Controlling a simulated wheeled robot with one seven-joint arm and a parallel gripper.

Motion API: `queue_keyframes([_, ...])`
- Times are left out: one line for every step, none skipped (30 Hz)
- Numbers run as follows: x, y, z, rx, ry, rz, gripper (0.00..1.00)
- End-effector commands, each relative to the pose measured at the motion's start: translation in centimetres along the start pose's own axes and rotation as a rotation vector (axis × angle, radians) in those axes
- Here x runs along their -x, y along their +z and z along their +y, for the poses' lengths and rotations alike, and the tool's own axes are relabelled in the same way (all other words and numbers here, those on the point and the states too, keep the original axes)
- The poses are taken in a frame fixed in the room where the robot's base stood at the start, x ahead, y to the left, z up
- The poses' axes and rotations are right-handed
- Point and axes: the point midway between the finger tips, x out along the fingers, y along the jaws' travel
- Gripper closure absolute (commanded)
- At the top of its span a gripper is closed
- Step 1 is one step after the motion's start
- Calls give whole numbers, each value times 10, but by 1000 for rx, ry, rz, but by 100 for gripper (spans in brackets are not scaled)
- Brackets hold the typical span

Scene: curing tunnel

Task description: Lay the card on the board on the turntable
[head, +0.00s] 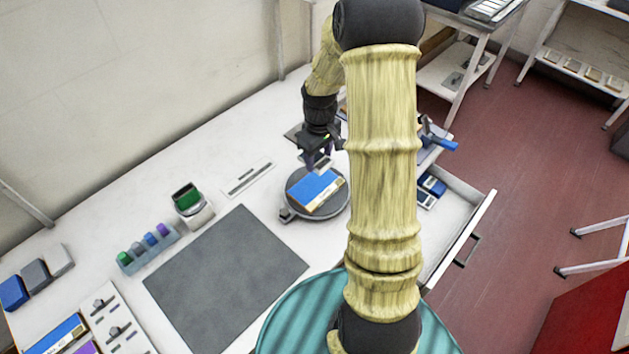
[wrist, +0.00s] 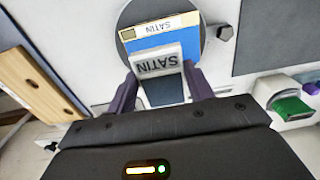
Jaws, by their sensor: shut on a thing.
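A grey mat (head: 227,280) lies left of the turntable. A green-topped device (head: 190,200) and a rack of coloured pieces (head: 148,249) stand beyond its left side. An open drawer (head: 453,213) with blue-and-white items juts out at right. The mat is bare.

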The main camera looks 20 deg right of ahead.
Motion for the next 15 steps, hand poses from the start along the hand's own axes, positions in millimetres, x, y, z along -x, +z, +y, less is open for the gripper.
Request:
queue_keyframes([0, 0, -1, 2, 0, 0, 70])
queue_keyframes([0, 0, -1, 2, 0, 0, 70])
queue_keyframes([0, -1, -1, 3, 0, 0, 70])
queue_keyframes([-1, -1, -2, 4, 0, -1, 70])
queue_keyframes([-2, -1, -2, 4, -1, -2, 70])
queue_keyframes([-6, -1, -2, 4, -2, -3, 70])
queue_keyframes([-9, -1, -2, 4, -3, -3, 70])
queue_keyframes([-13, 0, -2, 4, -3, -3, 70])
queue_keyframes([-19, 0, -2, 2, -4, -5, 70])
queue_keyframes([-25, 1, -2, 1, -4, -5, 70])
queue_keyframes([-30, 1, -1, 0, -4, -6, 70])
queue_keyframes([-37, 1, -1, -1, -4, -6, 70])
queue_keyframes([-42, 1, 0, -1, -3, -6, 70])
queue_keyframes([-47, 1, 0, -1, -3, -5, 70])
queue_keyframes([-52, 2, 0, -1, -2, -4, 70])
